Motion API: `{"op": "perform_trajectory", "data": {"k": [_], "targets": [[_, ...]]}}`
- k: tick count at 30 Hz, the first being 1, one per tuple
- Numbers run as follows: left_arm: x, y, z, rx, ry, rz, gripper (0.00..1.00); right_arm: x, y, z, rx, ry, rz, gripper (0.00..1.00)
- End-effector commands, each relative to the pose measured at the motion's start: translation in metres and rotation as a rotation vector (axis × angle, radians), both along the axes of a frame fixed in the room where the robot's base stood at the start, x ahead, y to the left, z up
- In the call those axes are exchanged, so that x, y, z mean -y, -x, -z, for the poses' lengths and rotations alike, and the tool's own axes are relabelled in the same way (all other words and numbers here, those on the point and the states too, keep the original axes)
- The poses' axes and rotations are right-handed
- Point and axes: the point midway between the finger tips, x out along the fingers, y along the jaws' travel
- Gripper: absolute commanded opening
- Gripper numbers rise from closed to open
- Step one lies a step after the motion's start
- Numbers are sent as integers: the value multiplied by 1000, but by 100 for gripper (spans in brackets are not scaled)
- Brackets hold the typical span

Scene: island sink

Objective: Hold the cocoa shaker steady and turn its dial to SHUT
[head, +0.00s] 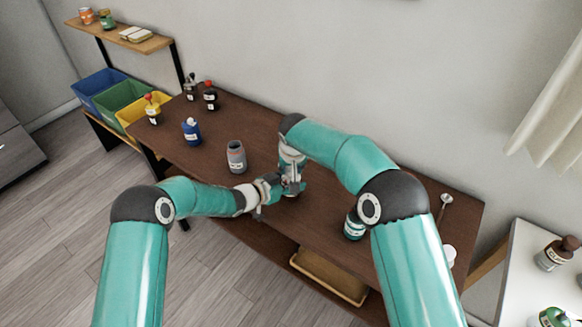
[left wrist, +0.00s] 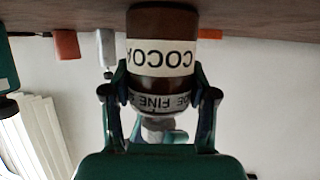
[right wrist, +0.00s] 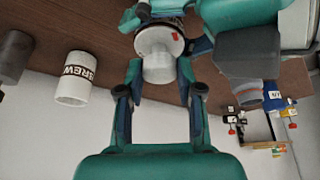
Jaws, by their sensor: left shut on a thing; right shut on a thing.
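The cocoa shaker (left wrist: 163,52) shows upside down in the left wrist view: a brown body with a white COCOA label. A pale ring (left wrist: 160,102) near its top carries lettering, with FINE readable. My left gripper (left wrist: 160,88) is shut around the shaker near this ring. The right wrist view shows the shaker's top with a red mark (right wrist: 176,36) on its rim and a pale translucent knob (right wrist: 158,66). My right gripper (right wrist: 158,84) is shut on the knob. In the head view the two grippers meet and largely hide the shaker. I cannot tell which word the mark faces.
Coloured bins (head: 122,101) are at the left end. A white BREW container (right wrist: 75,80) shows in the right wrist view.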

Motion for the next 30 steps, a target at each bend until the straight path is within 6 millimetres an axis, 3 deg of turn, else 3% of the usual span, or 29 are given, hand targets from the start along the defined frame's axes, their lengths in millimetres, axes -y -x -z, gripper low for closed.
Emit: {"op": "perform_trajectory", "data": {"k": [20,21,25,30], "targets": [[1,1,1,-2,-1,4,19,1,-1,-1,5,-1,-75,1],[1,1,1,-2,-1,4,19,1,-1,-1,5,-1,-75,43],[1,1,1,-2,-1,3,19,1,-1,-1,4,-1,-75,62],[1,1,1,-2,-1,3,19,0,0,0,3,-1,-74,62]]}}
